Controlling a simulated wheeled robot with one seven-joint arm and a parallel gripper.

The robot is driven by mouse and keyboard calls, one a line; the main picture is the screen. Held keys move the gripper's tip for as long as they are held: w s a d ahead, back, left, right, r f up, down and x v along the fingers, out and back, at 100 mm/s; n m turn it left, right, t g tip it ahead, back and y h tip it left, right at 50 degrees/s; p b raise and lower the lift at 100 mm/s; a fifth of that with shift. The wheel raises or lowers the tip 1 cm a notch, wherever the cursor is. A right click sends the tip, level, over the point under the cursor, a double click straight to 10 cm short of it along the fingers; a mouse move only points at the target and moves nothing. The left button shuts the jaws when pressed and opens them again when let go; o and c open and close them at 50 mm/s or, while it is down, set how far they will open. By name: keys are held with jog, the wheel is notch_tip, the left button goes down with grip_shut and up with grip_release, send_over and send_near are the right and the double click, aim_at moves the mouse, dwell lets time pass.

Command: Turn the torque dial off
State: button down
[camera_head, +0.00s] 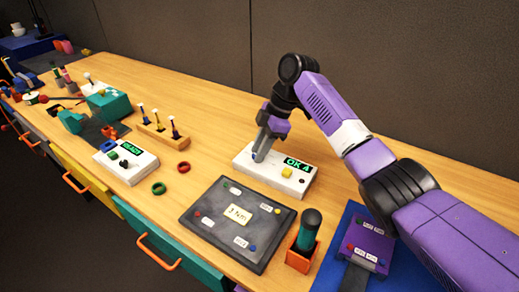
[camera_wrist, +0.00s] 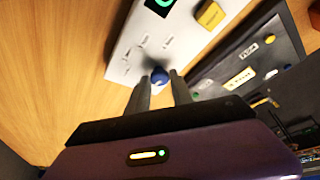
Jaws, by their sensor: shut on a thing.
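A white panel box (camera_head: 275,172) stands on the wooden table below my arm. It bears a green-lit display reading "OK A" (camera_head: 297,163), a yellow button (camera_head: 287,172) and a small round blue knob or ball (camera_wrist: 160,76). My gripper (camera_head: 257,155) points down at the panel's left end. In the wrist view, my gripper's fingers (camera_wrist: 160,84) are shut on the blue knob, one at each side. Its label is too small to read, so I cannot tell from lettering that it is the torque dial.
A dark board (camera_head: 238,222) with tags and coloured buttons lies in front of the panel. A green-and-black handle stands in an orange holder (camera_head: 301,255). A second white box (camera_head: 126,161) reads "READY" to the left. A grey wall rises behind.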

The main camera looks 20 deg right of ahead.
jog(key=c, duration=1.1)
grip_release()
jog(key=shift+c, duration=0.2)
jog(key=v, duration=0.7)
jog(key=shift+r, duration=0.35)
jog(key=shift+d, duration=0.15)
